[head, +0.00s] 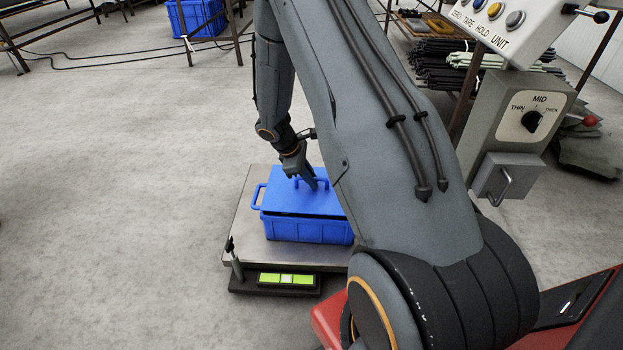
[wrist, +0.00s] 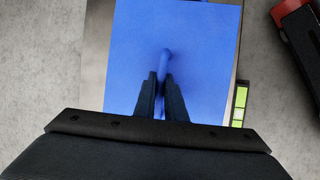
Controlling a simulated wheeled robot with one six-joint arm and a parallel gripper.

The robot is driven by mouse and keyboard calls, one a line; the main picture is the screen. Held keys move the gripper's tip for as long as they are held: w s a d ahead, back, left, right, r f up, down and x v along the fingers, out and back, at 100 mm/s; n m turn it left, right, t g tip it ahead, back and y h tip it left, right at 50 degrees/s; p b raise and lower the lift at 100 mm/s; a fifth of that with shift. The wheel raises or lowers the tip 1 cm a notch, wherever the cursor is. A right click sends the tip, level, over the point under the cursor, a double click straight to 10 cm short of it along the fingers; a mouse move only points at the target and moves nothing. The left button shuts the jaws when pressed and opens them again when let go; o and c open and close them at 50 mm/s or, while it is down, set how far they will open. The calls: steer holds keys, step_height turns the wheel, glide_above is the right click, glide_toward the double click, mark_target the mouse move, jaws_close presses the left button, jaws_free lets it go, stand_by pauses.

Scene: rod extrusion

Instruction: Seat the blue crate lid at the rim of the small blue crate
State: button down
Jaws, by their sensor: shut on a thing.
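The small blue crate (head: 300,229) stands on a metal floor scale, with a loop handle at its left side. The blue crate lid (head: 285,198) lies over the crate top and looks slightly tilted, with a dark gap between it and the rim at the front. In the wrist view the lid (wrist: 205,50) fills the middle and hides the crate. My gripper (head: 305,180) is shut on the lid's bar handle; the handle (wrist: 165,62) runs between the two fingers in the wrist view. My arm hides the right part of the crate and lid.
The scale plate (head: 250,225) has a green display (head: 287,279) and a short post (head: 234,259) at its front left. A control box (head: 520,120) with a dial stands at the right. Open concrete floor lies to the left. Another blue crate (head: 196,17) sits far back.

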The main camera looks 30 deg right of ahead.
mark_target(303, 190)
steer(key=shift+f+b, duration=0.4)
steer(key=shift+f, duration=0.5)
steer(key=c, duration=1.7)
jaws_free()
steer(key=shift+c, duration=0.2)
steer(key=p+v, duration=0.2)
steer(key=v, duration=0.5)
steer(key=shift+p, duration=0.4)
steer(key=shift+a+r, duration=0.15)
steer(key=shift+r, duration=0.25)
